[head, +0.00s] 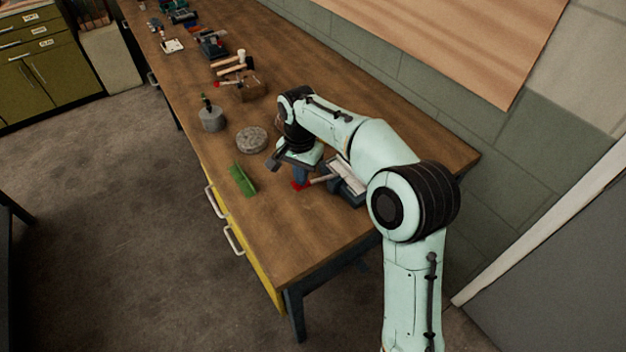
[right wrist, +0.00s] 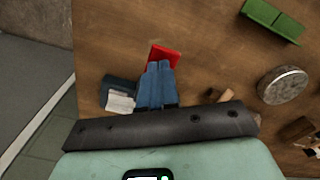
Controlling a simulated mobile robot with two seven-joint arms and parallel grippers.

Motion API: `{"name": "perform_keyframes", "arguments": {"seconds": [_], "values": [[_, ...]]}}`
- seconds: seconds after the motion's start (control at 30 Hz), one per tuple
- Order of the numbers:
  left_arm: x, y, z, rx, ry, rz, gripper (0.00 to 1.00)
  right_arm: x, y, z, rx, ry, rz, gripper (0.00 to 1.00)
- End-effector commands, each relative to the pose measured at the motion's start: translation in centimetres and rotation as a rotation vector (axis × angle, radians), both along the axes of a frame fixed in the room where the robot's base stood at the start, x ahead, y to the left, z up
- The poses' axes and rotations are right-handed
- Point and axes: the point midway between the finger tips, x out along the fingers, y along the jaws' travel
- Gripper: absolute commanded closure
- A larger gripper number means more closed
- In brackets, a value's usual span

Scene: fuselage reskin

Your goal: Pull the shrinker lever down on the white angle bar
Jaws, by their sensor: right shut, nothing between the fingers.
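My right gripper (head: 300,178) hangs over the table with its blue fingers pointing down; they also show in the right wrist view (right wrist: 157,80), closed together and empty. The shrinker lever's red grip (head: 299,185) is right by the fingertips; it also shows in the right wrist view (right wrist: 165,53), partly covered by them. I cannot tell if they touch. A pale lever rod (head: 325,179) runs from it to the dark shrinker (head: 352,196). The white angle bar (head: 347,174) lies at the shrinker, partly hidden by my arm; a white piece shows in the right wrist view (right wrist: 121,102). My left gripper is out of view.
A green angle piece (head: 242,179) and a round grey disc (head: 251,140) lie to the left on the wooden table (head: 290,240). Farther back are a grey weight (head: 211,119), a brown box (head: 252,90), mallets and other tools. The table's near end is clear.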

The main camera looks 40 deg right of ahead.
Motion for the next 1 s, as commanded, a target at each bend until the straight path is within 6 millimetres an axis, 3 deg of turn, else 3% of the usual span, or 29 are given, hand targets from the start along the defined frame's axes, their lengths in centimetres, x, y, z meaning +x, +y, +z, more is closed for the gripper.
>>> {"name": "perform_keyframes", "arguments": {"seconds": [0.9,1.0], "values": [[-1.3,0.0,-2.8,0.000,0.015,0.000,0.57,-0.1,-0.2,-4.9,-0.005,0.006,-0.003,1.00],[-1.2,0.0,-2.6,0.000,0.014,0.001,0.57,-0.1,-0.2,-4.8,-0.004,0.005,-0.003,1.00]]}}
